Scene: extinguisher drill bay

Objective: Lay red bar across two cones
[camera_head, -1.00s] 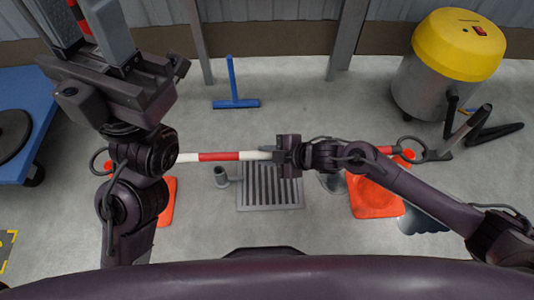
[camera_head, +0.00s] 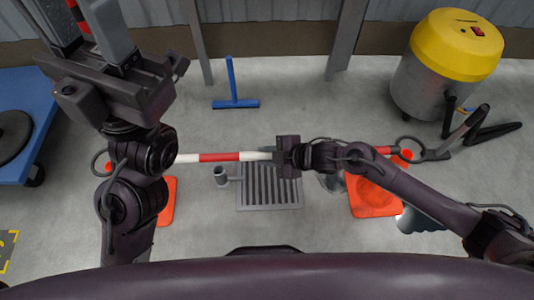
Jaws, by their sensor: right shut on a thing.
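The red and white striped bar (camera_head: 220,157) runs left to right across the picture, with a dark ring at each end. My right gripper (camera_head: 287,157) is shut on it near its middle. The left orange cone (camera_head: 168,203) is mostly hidden behind my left arm. The right orange cone (camera_head: 372,198) is partly covered by my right arm. The bar's end rings show close to the orange cone tips; I cannot tell whether they rest on them. My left gripper (camera_head: 80,22) is at the upper left, its fingers wide apart, with a red striped thing showing between them.
A grey floor grate (camera_head: 270,193) lies below the bar. A blue squeegee (camera_head: 233,90) lies beyond it. A yellow-topped vacuum (camera_head: 455,55) stands at the upper right, with its hose and nozzle near the right cone. A blue cart (camera_head: 35,85) is at the left.

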